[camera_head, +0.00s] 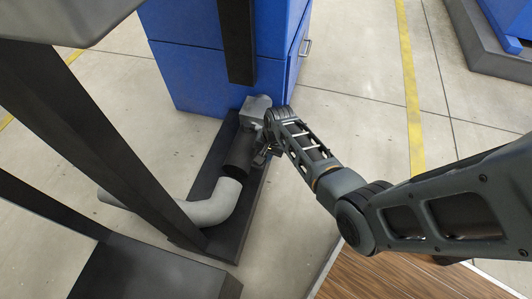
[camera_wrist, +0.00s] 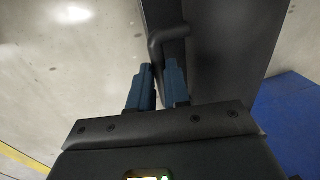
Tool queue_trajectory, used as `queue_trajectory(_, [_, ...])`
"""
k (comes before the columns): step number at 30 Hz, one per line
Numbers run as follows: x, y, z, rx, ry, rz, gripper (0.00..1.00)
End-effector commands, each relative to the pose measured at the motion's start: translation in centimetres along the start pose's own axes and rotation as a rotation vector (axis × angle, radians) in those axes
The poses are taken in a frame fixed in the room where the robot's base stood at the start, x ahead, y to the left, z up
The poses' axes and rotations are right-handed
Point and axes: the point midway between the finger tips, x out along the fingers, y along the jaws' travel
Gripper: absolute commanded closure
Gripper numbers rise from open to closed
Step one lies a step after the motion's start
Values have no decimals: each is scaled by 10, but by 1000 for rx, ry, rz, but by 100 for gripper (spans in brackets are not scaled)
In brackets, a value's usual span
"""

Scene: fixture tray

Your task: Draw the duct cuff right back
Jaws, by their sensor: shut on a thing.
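The duct cuff (camera_head: 239,156) is a dark sleeve lying between a grey pipe elbow (camera_head: 213,205) and a grey duct stub (camera_head: 255,108) by the blue cabinet. In the wrist view the cuff (camera_wrist: 235,45) is the large dark surface at upper right. A bent dark handle (camera_wrist: 168,34) sticks out from its side and runs down between my blue fingers. My gripper (camera_wrist: 161,76) is shut on this handle; it also shows beside the cuff's right side in the head view (camera_head: 262,157), partly hidden by my arm. Whether the cuff overlaps the stub is unclear.
Pipe and cuff lie above a black base plate (camera_head: 246,215). The blue cabinet (camera_head: 185,72) stands behind, with a black post (camera_head: 236,40) in front of it. Dark frame beams (camera_head: 110,130) cross the left side. Open concrete floor (camera_head: 350,125) lies to the right.

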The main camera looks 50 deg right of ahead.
Motion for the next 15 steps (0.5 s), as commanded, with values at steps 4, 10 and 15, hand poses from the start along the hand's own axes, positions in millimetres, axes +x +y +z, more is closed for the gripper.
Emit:
queue_trajectory(4, [-6, -1, 24, -4, -5, 3, 100])
queue_trajectory(10, [-3, -1, 51, -5, -5, 2, 100])
queue_trajectory(15, [0, 0, 59, -2, -5, 1, 100])
